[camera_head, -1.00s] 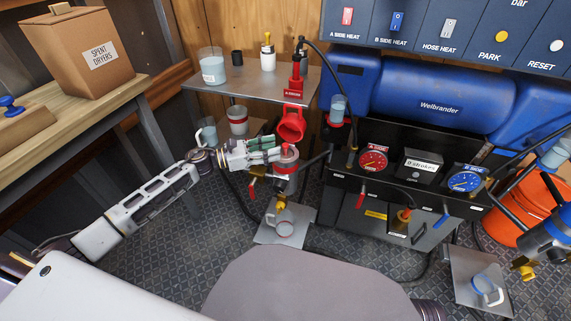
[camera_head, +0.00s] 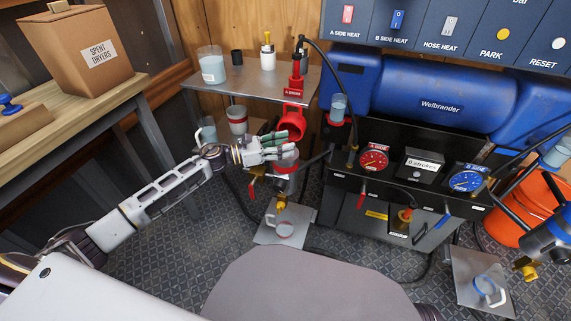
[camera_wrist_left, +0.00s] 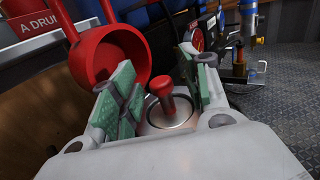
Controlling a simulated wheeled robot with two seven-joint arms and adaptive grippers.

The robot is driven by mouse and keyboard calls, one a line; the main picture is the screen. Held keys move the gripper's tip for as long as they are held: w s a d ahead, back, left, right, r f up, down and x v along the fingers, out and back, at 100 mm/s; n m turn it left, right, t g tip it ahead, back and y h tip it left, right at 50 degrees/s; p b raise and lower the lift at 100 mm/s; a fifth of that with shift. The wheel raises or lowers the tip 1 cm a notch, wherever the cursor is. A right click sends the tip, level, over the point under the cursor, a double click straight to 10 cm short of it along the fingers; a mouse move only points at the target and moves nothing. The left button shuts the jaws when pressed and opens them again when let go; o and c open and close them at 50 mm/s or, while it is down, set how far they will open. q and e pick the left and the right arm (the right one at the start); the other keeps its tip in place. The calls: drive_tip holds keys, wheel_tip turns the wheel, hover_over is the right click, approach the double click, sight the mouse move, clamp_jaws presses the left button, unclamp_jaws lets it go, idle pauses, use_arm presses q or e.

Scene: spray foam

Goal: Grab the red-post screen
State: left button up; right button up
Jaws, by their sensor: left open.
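The red-post screen (camera_wrist_left: 165,84) shows in the left wrist view as a short red post with a round knob, standing up from a round metal opening (camera_wrist_left: 182,124). My left gripper (camera_wrist_left: 158,72) is open, with one green-padded finger on each side of the post. I cannot tell whether either pad touches it. In the head view my left gripper (camera_head: 280,147) is above the red-topped A-side strainer body (camera_head: 286,164) and hides the post. My right gripper is not in view.
A metal shelf (camera_head: 262,88) with cups stands behind. A catch cup (camera_head: 281,228) sits below on a plate. The pump unit (camera_head: 400,215) is to the right.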

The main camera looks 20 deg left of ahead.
use_arm(q)
drive_tip(key=shift+w+d, duration=0.15)
drive_tip(key=shift+d, duration=0.15)
drive_tip(key=shift+c, duration=0.5)
clamp_jaws()
